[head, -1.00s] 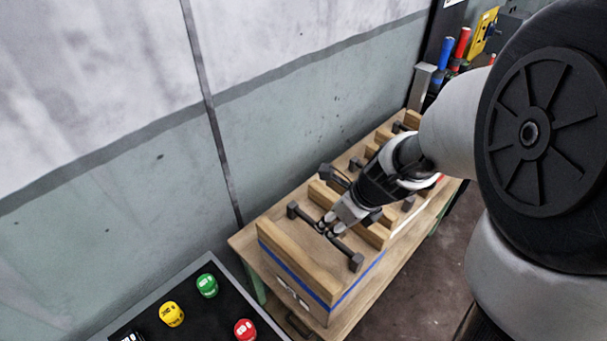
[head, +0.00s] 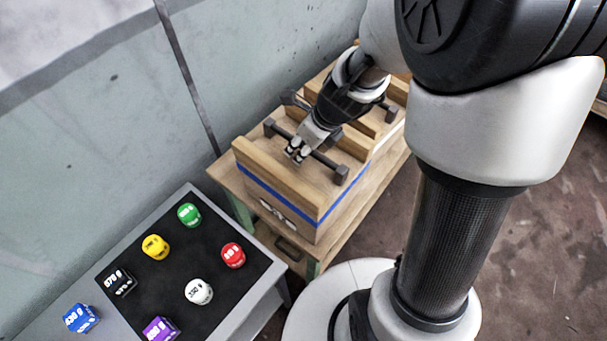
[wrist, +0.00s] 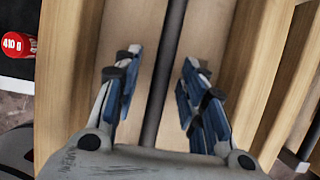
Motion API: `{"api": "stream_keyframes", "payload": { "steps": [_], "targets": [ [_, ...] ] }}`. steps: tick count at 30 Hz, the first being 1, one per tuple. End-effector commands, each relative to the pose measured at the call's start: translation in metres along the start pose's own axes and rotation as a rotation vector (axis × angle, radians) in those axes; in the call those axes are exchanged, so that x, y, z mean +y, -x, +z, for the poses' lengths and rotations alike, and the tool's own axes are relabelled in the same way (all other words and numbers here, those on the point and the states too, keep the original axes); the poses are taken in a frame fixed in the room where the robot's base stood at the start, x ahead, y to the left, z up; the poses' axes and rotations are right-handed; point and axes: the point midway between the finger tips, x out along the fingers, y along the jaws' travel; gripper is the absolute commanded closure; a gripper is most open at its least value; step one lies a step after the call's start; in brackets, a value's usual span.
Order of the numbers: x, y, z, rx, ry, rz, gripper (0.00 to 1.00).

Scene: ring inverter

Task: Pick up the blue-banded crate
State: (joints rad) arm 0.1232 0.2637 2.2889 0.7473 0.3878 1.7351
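The blue-banded crate (head: 279,188) is a wooden box with a blue stripe round its side. It sits upright at the near end of a wooden bench. A dark bar handle (head: 327,163) spans its top between two end blocks. My gripper (head: 297,153) is over this crate, pointing down at the bar. In the wrist view my gripper (wrist: 160,85) is open, with a blue-padded finger on each side of the bar (wrist: 167,80) and gaps showing on both sides. I cannot tell how far down the fingertips reach.
More wooden crates (head: 378,123) stand close behind on the bench (head: 231,183). A wall (head: 255,60) runs along its left side. At the near left, a table with a black mat (head: 177,282) bears several coloured weights, including a red one (head: 233,255). Floor shows at right.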

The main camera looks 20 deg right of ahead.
Motion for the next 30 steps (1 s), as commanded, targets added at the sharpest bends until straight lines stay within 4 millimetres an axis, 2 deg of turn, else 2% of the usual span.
{"api": "stream_keyframes", "payload": {
  "steps": [23, 30],
  "targets": [
    [-0.0001, -0.0043, -0.0022, 0.000, 0.000, 0.000, 0.62],
    [0.0000, -0.0043, -0.0022, 0.001, 0.000, 0.000, 0.76]
  ]
}}
